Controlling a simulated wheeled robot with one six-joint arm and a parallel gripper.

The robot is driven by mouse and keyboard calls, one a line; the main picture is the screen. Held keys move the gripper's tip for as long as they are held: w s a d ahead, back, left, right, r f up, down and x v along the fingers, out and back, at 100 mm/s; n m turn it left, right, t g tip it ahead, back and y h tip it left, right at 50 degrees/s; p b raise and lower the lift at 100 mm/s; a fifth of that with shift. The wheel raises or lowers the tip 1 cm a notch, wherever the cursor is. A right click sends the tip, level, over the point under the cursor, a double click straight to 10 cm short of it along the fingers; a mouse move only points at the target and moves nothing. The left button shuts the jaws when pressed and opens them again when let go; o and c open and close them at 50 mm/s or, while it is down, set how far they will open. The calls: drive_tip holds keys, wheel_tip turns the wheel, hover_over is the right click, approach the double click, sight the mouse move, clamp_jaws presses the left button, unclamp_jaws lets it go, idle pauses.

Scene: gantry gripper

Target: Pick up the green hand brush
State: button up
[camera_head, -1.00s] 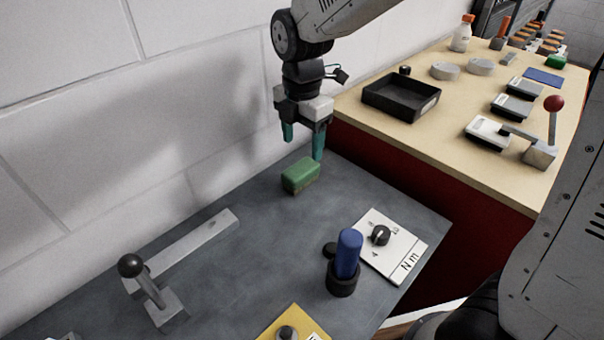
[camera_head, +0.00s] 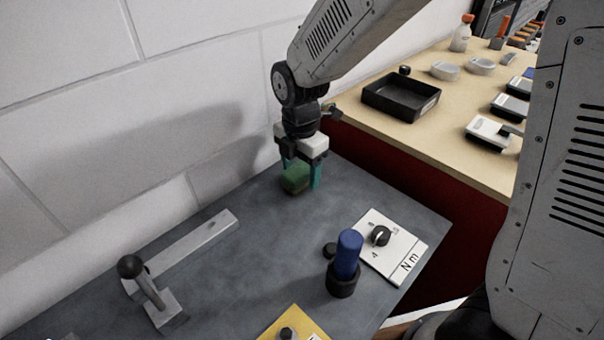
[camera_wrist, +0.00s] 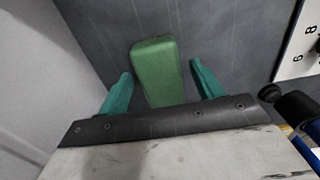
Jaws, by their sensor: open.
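The green hand brush (camera_head: 294,180) is a small green block on the grey bench top (camera_head: 250,250), near the wall. My gripper (camera_head: 302,182) is lowered over it with its teal fingers pointing down. In the wrist view the brush (camera_wrist: 158,72) lies between the two spread fingers of my gripper (camera_wrist: 160,84), with a gap on each side. The near end of the brush is hidden behind the gripper body in the wrist view.
A blue-handled tool in a black holder (camera_head: 344,265), a white dial plate (camera_head: 403,252), a lever with a black knob (camera_head: 150,290) and a yellow plate (camera_head: 290,325) stand nearby. A wooden table with a black tray (camera_head: 400,98) is at right.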

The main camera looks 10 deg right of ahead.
sight(301, 168)
drive_tip(key=shift+f, duration=0.25)
idle(0.4)
drive_tip(key=c, duration=1.2)
drive_tip(key=shift+r, duration=0.5)
wheel_tip(301, 168, up, 3)
drive_tip(key=shift+r, duration=0.2)
drive_tip(key=s+d, duration=0.1)
drive_tip(key=s, duration=0.4)
drive_tip(key=s+d, duration=0.1)
drive_tip(key=s, duration=0.4)
drive_tip(key=s+d+r, duration=0.1)
drive_tip(key=s, duration=0.4)
drive_tip(key=shift+s+d, duration=0.15)
drive_tip(key=shift+s, duration=0.2)
